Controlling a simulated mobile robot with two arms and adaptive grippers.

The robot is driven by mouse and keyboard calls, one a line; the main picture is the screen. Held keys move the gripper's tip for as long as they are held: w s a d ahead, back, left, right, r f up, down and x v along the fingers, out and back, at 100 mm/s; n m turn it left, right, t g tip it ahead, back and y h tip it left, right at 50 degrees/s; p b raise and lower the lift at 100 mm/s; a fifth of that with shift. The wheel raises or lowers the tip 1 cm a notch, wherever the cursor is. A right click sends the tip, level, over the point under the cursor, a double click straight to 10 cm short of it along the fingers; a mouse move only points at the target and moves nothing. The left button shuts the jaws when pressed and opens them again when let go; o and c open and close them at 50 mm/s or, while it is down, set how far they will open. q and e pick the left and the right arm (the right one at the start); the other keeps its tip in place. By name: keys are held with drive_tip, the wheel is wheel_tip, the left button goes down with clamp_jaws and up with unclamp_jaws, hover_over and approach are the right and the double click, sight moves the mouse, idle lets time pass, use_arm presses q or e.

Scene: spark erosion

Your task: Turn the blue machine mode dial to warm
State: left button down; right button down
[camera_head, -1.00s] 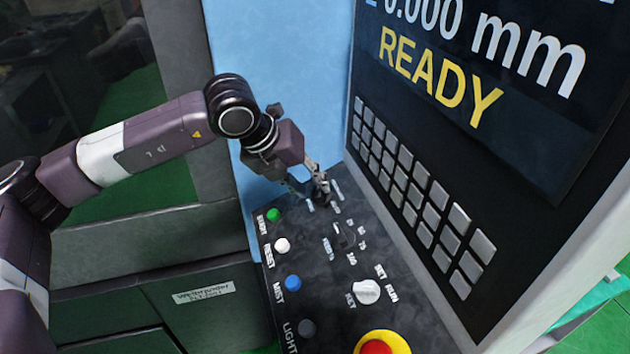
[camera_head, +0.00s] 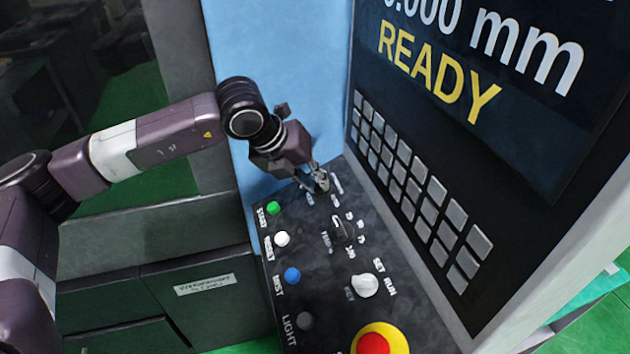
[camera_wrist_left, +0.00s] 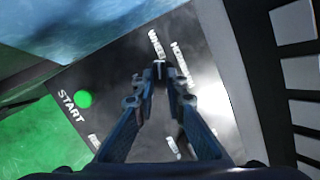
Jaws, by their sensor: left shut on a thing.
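The blue machine's dark control panel (camera_head: 318,268) slopes below its screen. The mode dial (camera_wrist_left: 160,70) is a small dark knob at the panel's far end, mostly hidden by my fingers. My left gripper (camera_head: 321,185) reaches down to it from the left and is shut on it. In the left wrist view, the fingertips of my left gripper (camera_wrist_left: 160,76) meet around the knob. White labels stand around it, tilted and partly covered. I cannot read for certain which label the dial points to. My right gripper is not in view.
Near the gripper are a green START button (camera_head: 272,208), a white RESET button (camera_head: 282,239), a blue MIST button (camera_head: 292,275), a black feed dial (camera_head: 342,231), a white key switch (camera_head: 364,285) and a red emergency button (camera_head: 373,344). A keypad (camera_head: 410,175) rises to the right.

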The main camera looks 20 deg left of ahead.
use_arm(q)
drive_tip(key=shift+f+b, duration=0.2)
drive_tip(key=shift+b, duration=0.35)
drive_tip(key=m+b, duration=0.3)
drive_tip(key=b, duration=0.1)
drive_tip(key=m+h+b, duration=0.1)
drive_tip(key=m+b, duration=0.2)
drive_tip(key=b, duration=0.1)
drive_tip(key=shift+a+f, duration=0.15)
drive_tip(key=shift+f, duration=0.05)
drive_tip(key=shift+r+m+h+b, duration=0.1)
drive_tip(key=shift+m+h+b, duration=0.2)
drive_tip(key=shift+m+b, duration=0.6)
drive_tip(key=shift+a+m+g+b, duration=0.1)
drive_tip(key=shift+m+g+b, duration=0.2)
drive_tip(key=shift+m+b, duration=0.5)
drive_tip(key=m, duration=0.3)
drive_tip(key=shift+w+r+h+b, duration=0.1)
drive_tip(key=shift+r+h+b, duration=0.05)
drive_tip(key=shift+h+b, duration=0.25)
drive_tip(key=m, duration=0.2)
drive_tip(key=shift+m+g, duration=0.4)
drive_tip(key=shift+w+a+r+m+g+h, duration=0.1)
drive_tip(key=shift+m+g+h, duration=0.2)
drive_tip(key=shift+m, duration=1.3)
